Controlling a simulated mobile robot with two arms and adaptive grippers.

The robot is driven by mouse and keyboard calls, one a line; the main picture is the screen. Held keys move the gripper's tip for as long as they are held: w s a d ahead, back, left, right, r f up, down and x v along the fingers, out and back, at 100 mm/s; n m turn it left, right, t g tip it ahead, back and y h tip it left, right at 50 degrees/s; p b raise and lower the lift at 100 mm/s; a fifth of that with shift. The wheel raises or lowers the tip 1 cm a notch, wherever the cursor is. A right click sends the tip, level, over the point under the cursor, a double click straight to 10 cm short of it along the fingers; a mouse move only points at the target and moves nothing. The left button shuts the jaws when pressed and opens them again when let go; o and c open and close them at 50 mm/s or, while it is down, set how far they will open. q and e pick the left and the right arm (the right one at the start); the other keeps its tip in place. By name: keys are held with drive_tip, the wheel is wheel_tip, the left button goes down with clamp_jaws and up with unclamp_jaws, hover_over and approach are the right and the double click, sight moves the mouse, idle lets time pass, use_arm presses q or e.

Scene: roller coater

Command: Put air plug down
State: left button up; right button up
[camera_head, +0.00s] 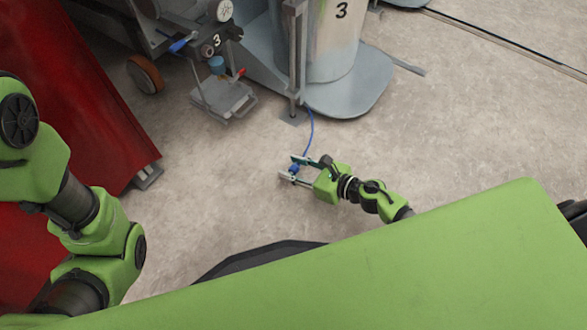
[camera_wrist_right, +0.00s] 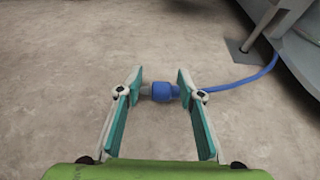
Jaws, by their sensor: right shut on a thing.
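The air plug (camera_head: 294,168) is a small blue fitting with a grey end, joined to a blue hose (camera_head: 311,130). My right gripper (camera_head: 293,169) is shut on the plug above the floor. In the right wrist view the plug (camera_wrist_right: 162,91) lies crosswise between the tips of the two teal-padded fingers. The blue hose (camera_wrist_right: 240,82) leaves it to the right. My left arm shows at the left of the head view, but its gripper is out of view.
A metal drum marked 3 (camera_head: 335,40) stands on a grey base (camera_head: 350,98) beyond my right gripper. A wheeled machine frame with a small grey platform (camera_head: 224,98) stands to its left. A red panel (camera_head: 85,110) is at the left. The concrete floor (camera_head: 450,130) at right is clear.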

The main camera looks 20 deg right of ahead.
drive_tip(key=shift+f+b, duration=0.5)
drive_tip(key=shift+b, duration=0.05)
drive_tip(key=o, duration=1.2)
drive_tip(key=shift+r, duration=0.15)
